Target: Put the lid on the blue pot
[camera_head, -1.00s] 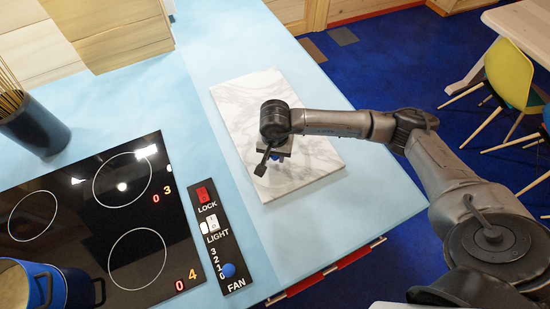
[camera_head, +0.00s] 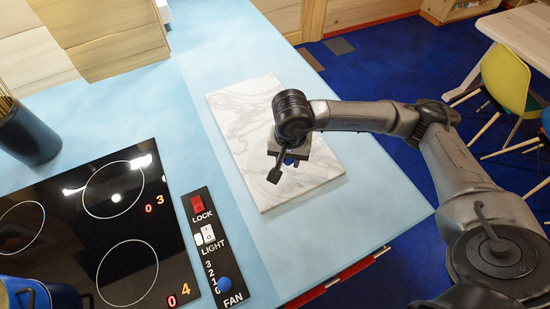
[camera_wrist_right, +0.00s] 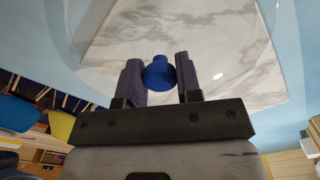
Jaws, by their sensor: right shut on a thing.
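The blue pot (camera_head: 42,295) stands on the black cooktop at the bottom left of the head view, mostly cut off by the frame edge. My right gripper (camera_head: 291,160) is over the marble board. In the wrist view the right gripper (camera_wrist_right: 162,78) is shut on the blue knob of the lid (camera_wrist_right: 159,74), with a finger on each side. The lid's body looks like clear glass, with only a faint curved rim showing against the marble. I cannot tell its height above the board. My left gripper is out of view.
The marble board (camera_head: 240,118) lies on the light blue counter (camera_head: 190,105). The cooktop (camera_head: 82,225) and a control strip (camera_head: 212,250) lie to its left. A dark utensil holder (camera_head: 30,135) stands at the far left. The counter's right edge drops to a blue floor.

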